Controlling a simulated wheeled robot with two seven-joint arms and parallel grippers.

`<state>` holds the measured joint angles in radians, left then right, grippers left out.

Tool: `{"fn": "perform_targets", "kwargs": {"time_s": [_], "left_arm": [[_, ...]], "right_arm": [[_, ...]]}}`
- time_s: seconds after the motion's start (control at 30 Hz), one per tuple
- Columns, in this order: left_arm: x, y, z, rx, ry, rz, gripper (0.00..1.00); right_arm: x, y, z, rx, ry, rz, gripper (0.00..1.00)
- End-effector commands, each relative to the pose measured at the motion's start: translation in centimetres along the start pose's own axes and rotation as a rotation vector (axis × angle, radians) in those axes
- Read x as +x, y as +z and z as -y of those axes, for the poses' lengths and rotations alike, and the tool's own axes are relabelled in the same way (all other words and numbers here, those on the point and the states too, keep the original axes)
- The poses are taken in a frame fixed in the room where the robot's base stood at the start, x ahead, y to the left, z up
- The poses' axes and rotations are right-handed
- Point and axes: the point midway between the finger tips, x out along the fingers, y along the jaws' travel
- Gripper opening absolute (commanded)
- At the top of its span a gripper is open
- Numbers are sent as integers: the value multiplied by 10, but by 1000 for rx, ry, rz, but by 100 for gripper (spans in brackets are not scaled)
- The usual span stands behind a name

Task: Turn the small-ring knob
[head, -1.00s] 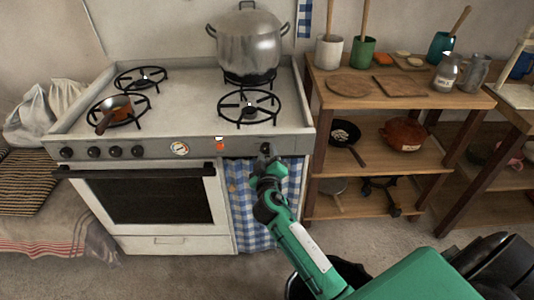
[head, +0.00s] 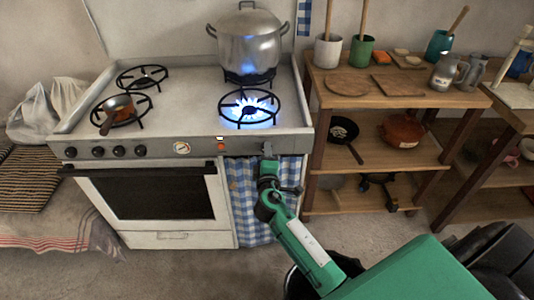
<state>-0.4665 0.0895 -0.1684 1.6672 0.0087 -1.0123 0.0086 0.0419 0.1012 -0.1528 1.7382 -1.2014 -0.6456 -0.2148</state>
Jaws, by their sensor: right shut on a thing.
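The white stove's control panel (head: 215,148) runs along its front edge. My right gripper (head: 267,152) is at the right end of this panel, shut on a knob there that it mostly hides. The front right burner (head: 249,108) is lit with a ring of blue flame. Several other black knobs (head: 98,152) sit at the left of the panel, untouched. My left gripper is not in view.
A large steel pot (head: 248,44) stands on the back right burner. A small copper pan (head: 118,107) sits on the front left burner. A wooden shelf (head: 374,119) with kitchenware stands close to the right of the stove and my right arm.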

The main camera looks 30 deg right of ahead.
Motion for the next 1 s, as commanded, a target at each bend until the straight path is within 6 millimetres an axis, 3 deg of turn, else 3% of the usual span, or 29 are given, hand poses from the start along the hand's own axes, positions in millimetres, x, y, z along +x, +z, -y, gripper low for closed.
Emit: {"fn": "perform_targets", "kwargs": {"time_s": [0.5, 0.53, 0.63, 1.0], "left_arm": [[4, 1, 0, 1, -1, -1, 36], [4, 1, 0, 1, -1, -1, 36], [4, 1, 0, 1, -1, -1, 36], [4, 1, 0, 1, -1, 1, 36]], "right_arm": [[-1, -1, 1, -22, -2, -1, 12], [-1, -1, 1, -22, -2, -1, 37], [0, 0, 1, -22, -2, -1, 57], [-4, 0, 1, -21, -1, -1, 57]]}}
